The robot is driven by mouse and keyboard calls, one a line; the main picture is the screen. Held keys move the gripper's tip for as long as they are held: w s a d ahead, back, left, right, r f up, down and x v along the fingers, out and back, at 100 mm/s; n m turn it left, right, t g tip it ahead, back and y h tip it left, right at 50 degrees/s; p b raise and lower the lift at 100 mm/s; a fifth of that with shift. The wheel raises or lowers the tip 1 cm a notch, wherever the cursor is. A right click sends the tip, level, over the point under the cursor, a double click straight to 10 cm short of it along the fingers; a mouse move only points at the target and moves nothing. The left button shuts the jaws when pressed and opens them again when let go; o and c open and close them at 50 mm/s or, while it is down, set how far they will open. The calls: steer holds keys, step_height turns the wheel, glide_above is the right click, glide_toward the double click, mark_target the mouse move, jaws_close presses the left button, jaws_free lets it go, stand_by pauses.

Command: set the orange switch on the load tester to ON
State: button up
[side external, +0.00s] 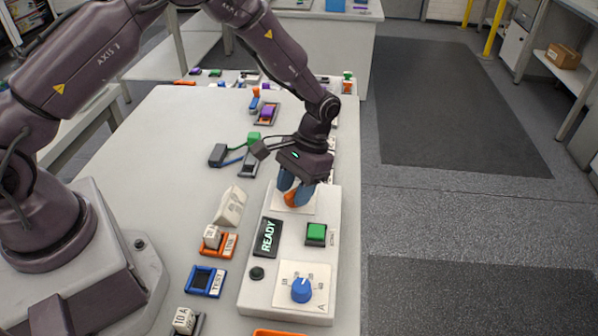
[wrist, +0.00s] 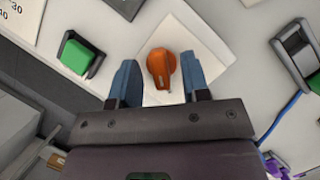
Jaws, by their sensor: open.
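The load tester (side external: 283,250) is a long white box on the table. The orange switch (side external: 290,199) is a rotary knob on a pale square plate at its far end; in the wrist view the orange switch (wrist: 161,68) shows a pale pointer mark toward the gripper. My gripper (side external: 296,188) is open and points down at the switch. In the wrist view its blue fingers (wrist: 160,76) lie on either side of the knob, with gaps visible. The ON and OFF marks are not readable; the gripper hides part of the plate.
The tester also bears a READY display (side external: 267,238), a green button (side external: 316,234) and a blue dial (side external: 301,290). An orange tray (side external: 228,247) and a blue tray (side external: 206,281) lie left of it. A black holder with cables (wrist: 298,50) is beside the far end.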

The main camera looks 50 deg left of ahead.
steer(key=v, duration=1.2)
steer(key=shift+r, duration=0.4)
steer(key=s+a+r+t, duration=0.2)
steer(key=s+r+t, duration=0.3)
steer(key=s+r, duration=0.4)
steer(key=s+a+r+t, duration=0.3)
steer(key=s+r+t, duration=0.2)
steer(key=s+r, duration=0.4)
steer(key=s, duration=0.5)
steer(key=shift+s+m, duration=0.4)
